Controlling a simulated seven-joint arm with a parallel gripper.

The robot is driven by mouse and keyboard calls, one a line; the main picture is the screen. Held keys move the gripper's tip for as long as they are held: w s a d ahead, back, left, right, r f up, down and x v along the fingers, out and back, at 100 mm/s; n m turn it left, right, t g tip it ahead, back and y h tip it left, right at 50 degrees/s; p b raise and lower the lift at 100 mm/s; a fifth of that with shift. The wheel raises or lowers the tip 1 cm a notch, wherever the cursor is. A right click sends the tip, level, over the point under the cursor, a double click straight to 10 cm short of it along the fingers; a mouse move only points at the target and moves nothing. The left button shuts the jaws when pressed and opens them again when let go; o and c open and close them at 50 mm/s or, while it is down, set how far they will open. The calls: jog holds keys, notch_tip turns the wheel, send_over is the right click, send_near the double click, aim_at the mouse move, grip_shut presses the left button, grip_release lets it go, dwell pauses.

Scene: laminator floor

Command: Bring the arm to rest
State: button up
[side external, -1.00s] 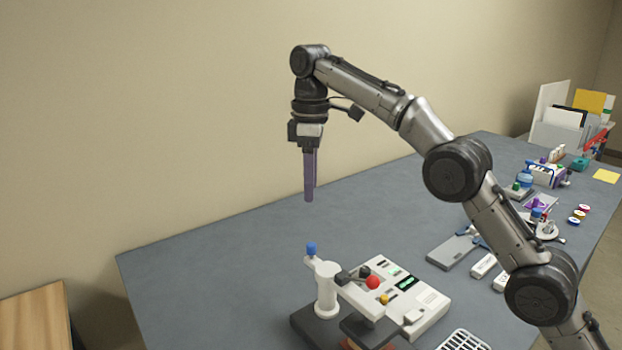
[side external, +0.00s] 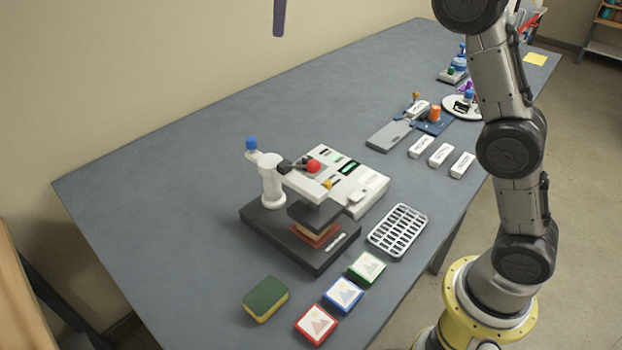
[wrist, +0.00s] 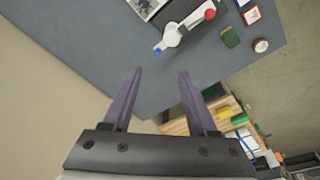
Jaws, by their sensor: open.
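My gripper shows in the wrist view (wrist: 159,76) with its two purple fingers apart and nothing between them. In the side external view only its purple finger ends (side external: 279,20) show at the top edge, high above the bench and clear of everything. The wrist and upper joints are out of that picture. The lower arm rises at the right.
The grey bench (side external: 150,190) carries a press (side external: 272,182), a wire rack (side external: 398,231), a green-yellow sponge (side external: 265,299), picture tiles (side external: 343,293) and white boxes (side external: 440,154). The bench's far left is bare. A wooden shelf (wrist: 185,125) stands beyond the bench edge.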

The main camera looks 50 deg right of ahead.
jog(key=s+d+m+t, duration=0.1)
jog(key=s+d+m, duration=0.1)
jog(key=s, duration=0.8)
jog(key=s+d+m+t, duration=0.1)
jog(key=s+d, duration=0.2)
jog(key=s, duration=0.7)
jog(key=s+f+m+t, duration=0.1)
jog(key=s+f, duration=0.3)
jog(key=f, duration=0.5)
jog(key=s+f+m+t, duration=0.1)
jog(key=s+f+m, duration=0.3)
jog(key=f, duration=0.6)
jog(key=shift+s+d+m, duration=0.3)
jog(key=shift+s, duration=0.3)
